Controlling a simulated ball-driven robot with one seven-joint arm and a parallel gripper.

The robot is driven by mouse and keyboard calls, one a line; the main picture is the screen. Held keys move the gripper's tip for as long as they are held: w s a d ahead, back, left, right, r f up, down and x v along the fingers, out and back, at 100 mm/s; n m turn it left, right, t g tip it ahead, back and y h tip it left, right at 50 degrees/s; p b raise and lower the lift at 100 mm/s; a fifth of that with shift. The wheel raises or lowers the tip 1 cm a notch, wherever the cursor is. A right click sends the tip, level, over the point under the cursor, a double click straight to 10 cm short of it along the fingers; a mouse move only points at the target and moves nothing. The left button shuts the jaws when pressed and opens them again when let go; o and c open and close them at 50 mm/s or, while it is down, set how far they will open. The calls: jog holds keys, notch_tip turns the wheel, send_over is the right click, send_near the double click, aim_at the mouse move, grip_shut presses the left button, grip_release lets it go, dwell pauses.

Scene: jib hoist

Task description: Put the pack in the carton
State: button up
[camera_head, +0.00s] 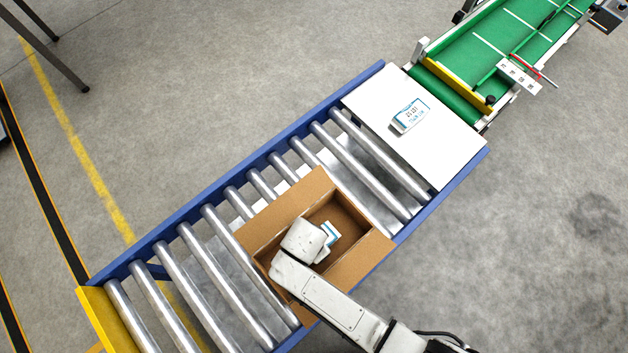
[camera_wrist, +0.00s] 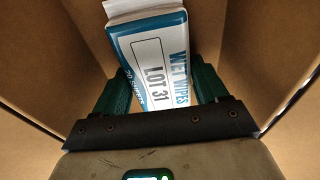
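A white and blue pack (camera_wrist: 152,58) labelled WET WIPES, LOT 31 is between the green fingers of my gripper (camera_wrist: 160,82). The fingers are against both its sides, so the gripper appears shut on it. In the head view this pack (camera_head: 329,232) shows beside my wrist, within the opening of the carton (camera_head: 372,250). The open brown carton stands on the rollers with its flaps spread. Its walls surround the pack in the wrist view (camera_wrist: 262,45). Whether the pack touches the carton floor I cannot tell. My arm hides the carton's lower left part and the fingers in the head view.
A similar white and blue pack (camera_head: 411,114) lies on the white plate (camera_head: 445,155) at the conveyor's upper end. Blue side rails (camera_head: 232,170) edge the rollers (camera_head: 190,270). A green belt (camera_head: 490,45) adjoins at upper right. Rollers left of the carton are clear.

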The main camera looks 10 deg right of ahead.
jog(key=o, duration=0.4)
jog(key=shift+o, duration=0.2)
notch_tip(320, 180, up, 12)
jog(key=a+p, duration=0.1)
jog(key=p, duration=0.1)
jog(key=shift+s+r, duration=0.15)
jog(key=shift+s, duration=0.25)
jog(key=s+d+r+n, duration=0.2)
jog(key=d+r+n, duration=0.1)
jog(key=d, duration=0.5)
jog(key=s+d+r+n, duration=0.2)
jog(key=d+r+n, duration=0.2)
jog(key=d, duration=0.5)
jog(key=s+d+r+n+y, duration=0.1)
jog(key=s+d+r+n, duration=0.1)
jog(key=d, duration=0.7)
jog(key=shift+s+d+r+n, duration=0.15)
jog(key=shift+s+r+n, duration=0.2)
jog(key=shift+r+n, duration=0.55)
